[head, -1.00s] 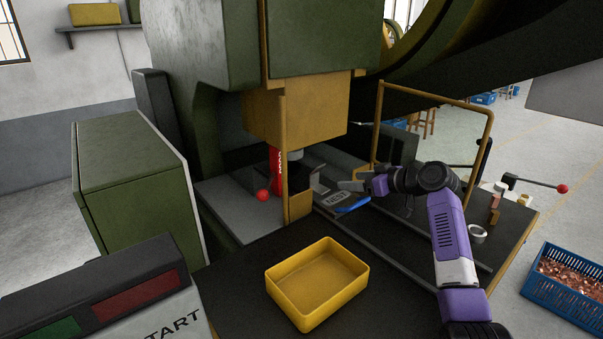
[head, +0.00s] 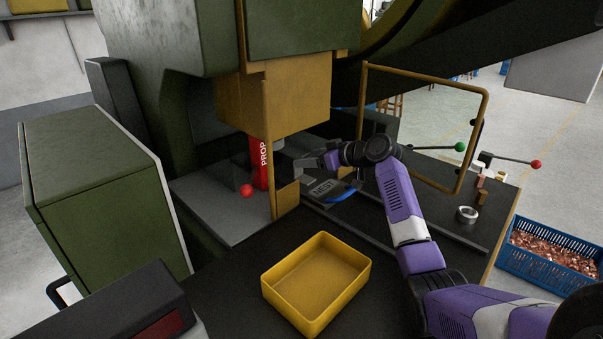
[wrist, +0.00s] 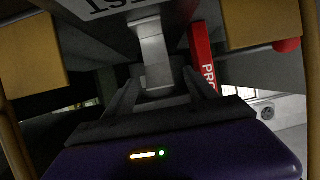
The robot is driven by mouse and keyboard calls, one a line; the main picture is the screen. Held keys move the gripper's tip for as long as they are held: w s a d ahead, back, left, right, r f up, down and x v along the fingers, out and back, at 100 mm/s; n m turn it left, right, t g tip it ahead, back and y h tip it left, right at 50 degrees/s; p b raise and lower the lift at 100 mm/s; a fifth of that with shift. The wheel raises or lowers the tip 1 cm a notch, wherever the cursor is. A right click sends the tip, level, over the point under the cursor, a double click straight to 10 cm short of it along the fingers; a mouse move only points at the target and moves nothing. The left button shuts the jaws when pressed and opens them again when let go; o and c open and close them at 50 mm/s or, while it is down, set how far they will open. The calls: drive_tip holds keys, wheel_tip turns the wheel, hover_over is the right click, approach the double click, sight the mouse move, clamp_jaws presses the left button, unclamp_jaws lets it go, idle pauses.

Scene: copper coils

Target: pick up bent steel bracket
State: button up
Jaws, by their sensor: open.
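The bent steel bracket (wrist: 155,58) is a light grey angled strip in the wrist view, upright in line with the gap between my fingers. In the head view the bracket (head: 301,168) is small and partly hidden at the press, by the block marked NEST (head: 324,187). My gripper (wrist: 162,88) is open, its two dark fingers reaching toward the bracket's near end. In the head view my gripper (head: 318,162) is beside the bracket. I cannot tell whether the fingers touch it.
A red post marked PROP (head: 261,165) stands close left of the bracket under the yellow press ram (head: 285,100). A yellow guard frame (head: 425,80) stands behind my arm. An empty yellow tray (head: 318,285) sits in front. A blue crate of copper (head: 550,255) is at right.

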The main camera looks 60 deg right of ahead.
sight(305, 157)
drive_tip(key=b+x, duration=0.1)
drive_tip(key=x, duration=0.2)
drive_tip(key=shift+w, duration=0.2)
drive_tip(key=shift+d+r, duration=0.1)
clamp_jaws()
